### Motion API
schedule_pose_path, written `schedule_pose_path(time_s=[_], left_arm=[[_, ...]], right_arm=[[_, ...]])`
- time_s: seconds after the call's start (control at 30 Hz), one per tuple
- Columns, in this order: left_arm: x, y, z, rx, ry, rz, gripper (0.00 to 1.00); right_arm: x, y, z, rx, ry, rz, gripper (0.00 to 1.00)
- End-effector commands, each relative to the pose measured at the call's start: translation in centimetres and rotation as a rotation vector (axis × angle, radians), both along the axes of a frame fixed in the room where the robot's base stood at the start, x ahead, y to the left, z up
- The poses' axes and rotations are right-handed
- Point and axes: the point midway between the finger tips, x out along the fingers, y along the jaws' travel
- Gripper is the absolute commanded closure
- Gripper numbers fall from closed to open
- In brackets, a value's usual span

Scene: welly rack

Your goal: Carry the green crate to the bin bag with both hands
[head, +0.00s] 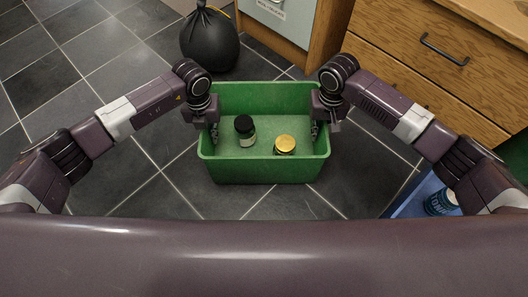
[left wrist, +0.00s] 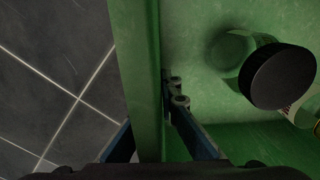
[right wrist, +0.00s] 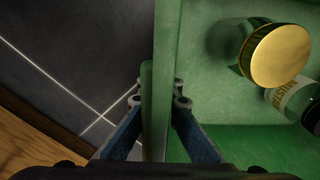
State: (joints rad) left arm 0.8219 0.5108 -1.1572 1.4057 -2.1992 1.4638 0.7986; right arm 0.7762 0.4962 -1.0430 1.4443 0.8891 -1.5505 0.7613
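The green crate (head: 265,171) is in the middle of the head view, upright, holding a black-lidded jar (head: 245,131) and a gold-lidded jar (head: 285,145). My left gripper (head: 213,128) is at its left wall. In the left wrist view its fingers straddle the crate wall (left wrist: 138,60) and look shut on it, the outer fingertip hidden. My right gripper (head: 316,128) is at the right wall. In the right wrist view its fingers close on the crate wall (right wrist: 164,45) from both sides. The black bin bag (head: 210,42) stands on the floor beyond the crate, at the upper left.
Wooden drawers (head: 430,75) stand at the right, and a pale cabinet (head: 285,25) at the back. A blue container (head: 408,201) with a bottle (head: 440,201) in it is at the lower right. The grey tiled floor (head: 80,75) is clear at the left.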

Motion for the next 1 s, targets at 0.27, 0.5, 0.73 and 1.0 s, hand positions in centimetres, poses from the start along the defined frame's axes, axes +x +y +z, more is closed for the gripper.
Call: schedule_pose_path(time_s=[0.27, 0.5, 0.73, 1.0], left_arm=[[0.1, -0.5, -0.2, -0.011, -0.005, -0.004, 0.79], [0.1, -0.2, -0.3, -0.005, -0.002, -0.002, 0.78], [0.1, -0.2, 1.6, -0.005, -0.004, -0.003, 0.78], [0.2, -0.2, 7.4, -0.006, -0.006, -0.003, 0.78]], right_arm=[[-0.2, 0.1, -0.6, 0.000, 0.003, 0.003, 0.78], [-0.1, 0.0, -0.5, 0.000, 0.001, 0.001, 0.78], [0.0, 0.0, -0.4, 0.000, 0.001, 0.000, 0.78], [0.0, 0.0, -0.4, 0.000, 0.000, 0.000, 0.78]])
